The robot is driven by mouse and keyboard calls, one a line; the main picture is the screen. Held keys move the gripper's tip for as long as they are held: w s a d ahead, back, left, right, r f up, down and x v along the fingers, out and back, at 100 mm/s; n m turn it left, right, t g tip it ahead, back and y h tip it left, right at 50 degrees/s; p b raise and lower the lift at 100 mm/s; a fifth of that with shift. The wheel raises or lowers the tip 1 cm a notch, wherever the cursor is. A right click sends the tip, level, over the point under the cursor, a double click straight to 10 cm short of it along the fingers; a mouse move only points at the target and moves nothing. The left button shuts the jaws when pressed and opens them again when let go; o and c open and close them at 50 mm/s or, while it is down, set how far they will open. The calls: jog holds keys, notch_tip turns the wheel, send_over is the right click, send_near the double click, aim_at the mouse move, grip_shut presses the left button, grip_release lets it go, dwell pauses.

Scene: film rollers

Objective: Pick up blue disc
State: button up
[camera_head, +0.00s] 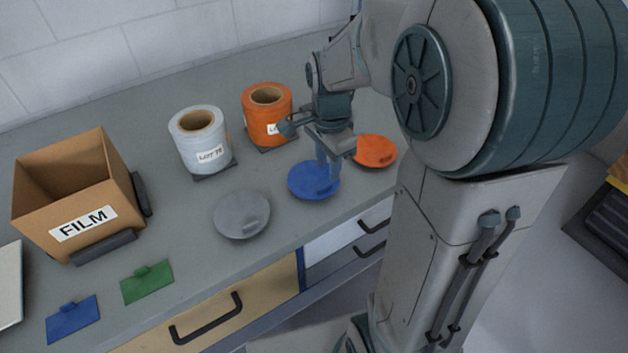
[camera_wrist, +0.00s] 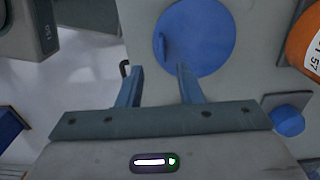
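The blue disc (camera_head: 307,187) lies flat on the grey worktop near its front edge, with a small raised tab on it. It also shows in the wrist view (camera_wrist: 208,38), with its tab (camera_wrist: 162,48) near the disc's left rim. My gripper (camera_head: 328,178) is over the disc, pointing down. In the wrist view my gripper (camera_wrist: 159,70) is open and empty, its two fingers apart. The tab lies in line with the gap between the fingertips, a little beyond them in the picture. I cannot tell the exact height above the disc.
A grey disc (camera_head: 241,215) lies to the left and an orange disc (camera_head: 375,151) to the right, close by. A white roll (camera_head: 200,145) and an orange roll (camera_head: 266,118) stand behind. A FILM box (camera_head: 60,190), a green plate (camera_head: 147,283) and a blue plate (camera_head: 73,320) are at left.

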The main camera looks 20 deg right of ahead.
aim_at(325, 186)
jog(key=shift+w+a+f, duration=0.1)
jog(key=shift+f, duration=1.5)
jog(key=shift+w+a+f, duration=0.1)
jog(key=shift+f, duration=1.45)
jog(key=shift+c, duration=0.3)
grip_shut()
